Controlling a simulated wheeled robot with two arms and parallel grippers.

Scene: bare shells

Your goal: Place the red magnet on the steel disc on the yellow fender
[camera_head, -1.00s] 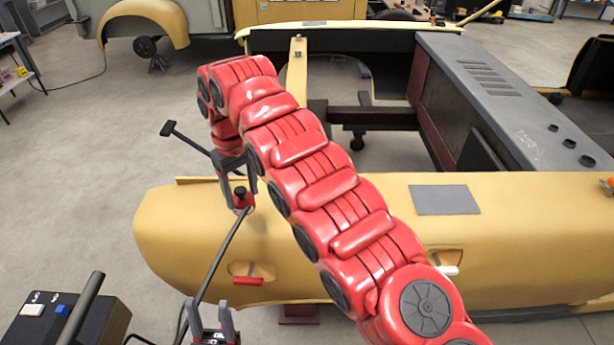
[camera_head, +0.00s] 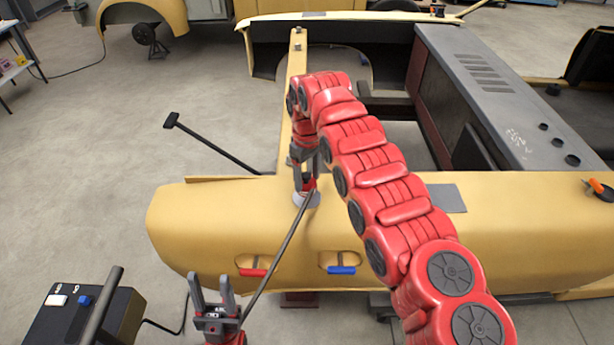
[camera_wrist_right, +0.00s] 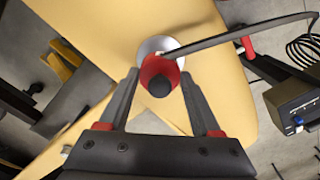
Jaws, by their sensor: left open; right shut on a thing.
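The yellow fender (camera_head: 220,215) lies across the middle of the head view. The steel disc (camera_head: 303,204) is a pale round plate on it; in the right wrist view the disc (camera_wrist_right: 150,46) shows as a rim behind the magnet. My left gripper (camera_head: 213,292) is open and empty, low in front of the fender.
A black control box (camera_head: 75,320) with switches stands at lower left. The fender has a red handle (camera_head: 252,272) and a blue handle (camera_head: 341,270) in recesses. A grey patch (camera_head: 447,198) and an orange-handled tool (camera_head: 598,188) lie further right.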

